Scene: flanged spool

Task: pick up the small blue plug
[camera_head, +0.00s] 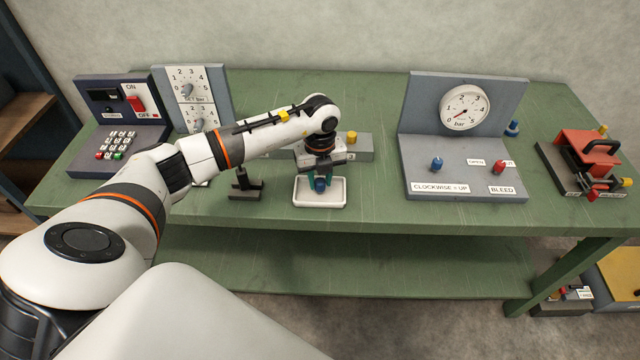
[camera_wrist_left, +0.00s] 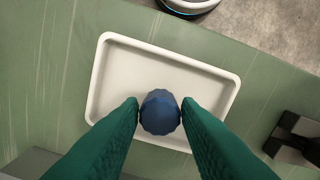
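The small blue plug (camera_head: 320,185) is in the white tray (camera_head: 336,200) near the front edge of the green table. In the left wrist view the plug (camera_wrist_left: 160,112) looks faceted and round, near the side of the tray (camera_wrist_left: 103,62) closest to my fingers. My left gripper (camera_head: 320,178) points down over the tray. Its two green fingers (camera_wrist_left: 160,106) lie one on each side of the plug and appear to touch it. The plug's underside is hidden. My right gripper is in neither view.
A black stand (camera_head: 245,185) is left of the tray, and a grey block with a yellow knob (camera_head: 352,137) is behind it. A gauge panel (camera_head: 463,108), a red device (camera_head: 587,150) and a keypad console (camera_head: 118,140) stand farther off.

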